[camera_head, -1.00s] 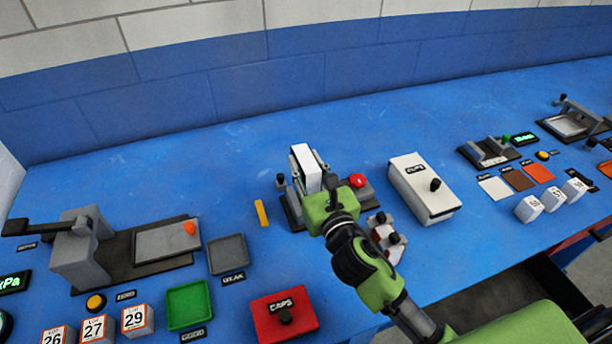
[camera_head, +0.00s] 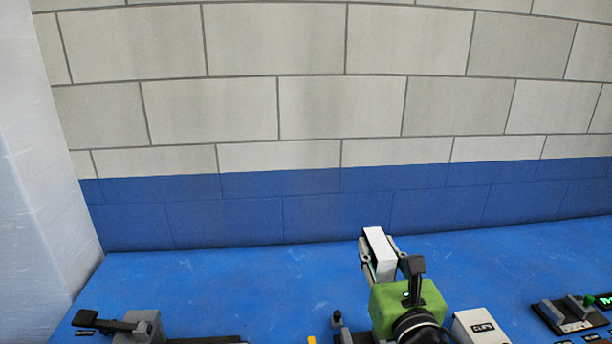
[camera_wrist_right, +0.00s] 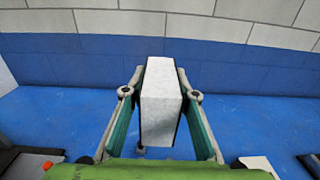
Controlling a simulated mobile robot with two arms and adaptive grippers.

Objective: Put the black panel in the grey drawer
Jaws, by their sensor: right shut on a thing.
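A block-like panel (camera_head: 380,252) with a pale, nearly white broad side and thin dark edges is held upright in my right gripper (camera_head: 379,264). In the right wrist view the panel (camera_wrist_right: 161,105) stands between the two fingers of the gripper (camera_wrist_right: 160,88), which are shut on its sides. It is in the air above the blue bench, with the wall behind it. Its dark faces show only as thin edges. The grey drawer is not in view now. My left gripper is not in view.
On the blue bench (camera_head: 230,290) stand a grey lever press (camera_head: 140,326) at left, a white clips box (camera_head: 478,327) right of my gripper, and a dark fixture (camera_head: 567,315) farther right. The tiled wall (camera_head: 280,215) closes the back. The bench's middle left is clear.

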